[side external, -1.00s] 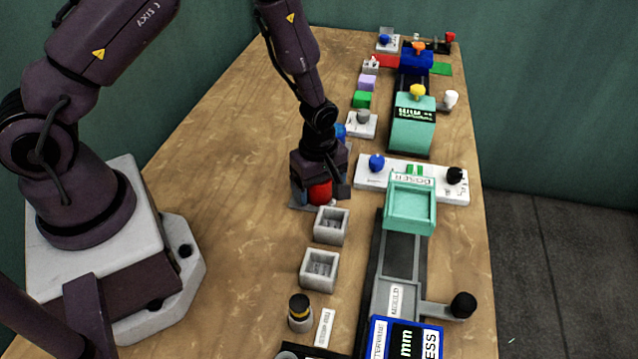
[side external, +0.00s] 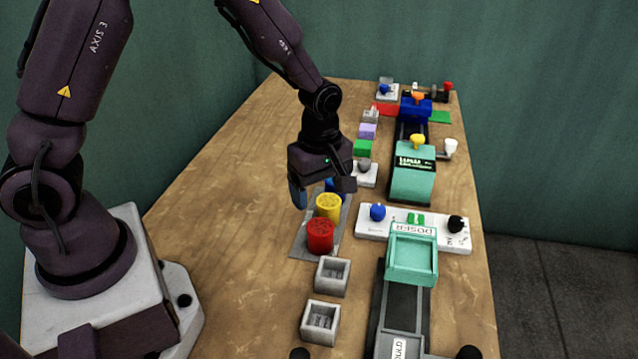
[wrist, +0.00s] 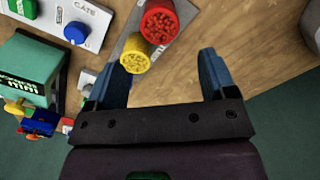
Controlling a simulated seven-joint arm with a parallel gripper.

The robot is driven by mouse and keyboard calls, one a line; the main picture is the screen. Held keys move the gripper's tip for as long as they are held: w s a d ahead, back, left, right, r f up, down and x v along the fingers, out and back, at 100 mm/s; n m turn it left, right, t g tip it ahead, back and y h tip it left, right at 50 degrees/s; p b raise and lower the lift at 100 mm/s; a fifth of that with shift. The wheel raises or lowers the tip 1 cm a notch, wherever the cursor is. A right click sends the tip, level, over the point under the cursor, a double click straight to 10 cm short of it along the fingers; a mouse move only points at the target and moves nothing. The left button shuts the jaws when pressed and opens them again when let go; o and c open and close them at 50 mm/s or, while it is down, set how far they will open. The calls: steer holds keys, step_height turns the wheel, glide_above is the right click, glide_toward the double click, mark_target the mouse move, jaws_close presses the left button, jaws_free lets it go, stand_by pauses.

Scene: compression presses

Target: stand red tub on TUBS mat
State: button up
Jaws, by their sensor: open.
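The red tub (side external: 320,236) stands upright on the near end of a grey mat (side external: 301,240). A yellow tub (side external: 328,206) stands just behind it on the same mat, and something blue (side external: 331,184) behind that is partly hidden by my gripper. No lettering on the mat is readable. My gripper (side external: 322,194) is open and empty, above and behind the red tub, clear of it. In the wrist view the red tub (wrist: 158,22) and yellow tub (wrist: 138,53) lie beyond my open fingers (wrist: 163,70).
Two grey square trays (side external: 332,275) (side external: 320,321) sit in front of the mat. The white doser panel (side external: 360,222) and teal press parts (side external: 411,255) stand to the right. Coloured blocks (side external: 362,147) line up behind. The table left of the mat is clear.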

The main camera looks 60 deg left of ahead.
steer(key=s+r+m+t, duration=0.1)
steer(key=s+r+m, duration=0.25)
steer(key=r, duration=0.45)
steer(key=s+r+m+t, duration=0.25)
steer(key=r+m, duration=0.25)
steer(key=r, duration=0.3)
steer(key=s+r+m+t, duration=0.1)
steer(key=s+r+m, duration=0.2)
steer(key=s+m, duration=0.1)
steer(key=s+a+r+m+t, duration=0.1)
steer(key=s+r+m, duration=0.2)
steer(key=s+m, duration=0.2)
steer(key=shift+s, duration=0.85)
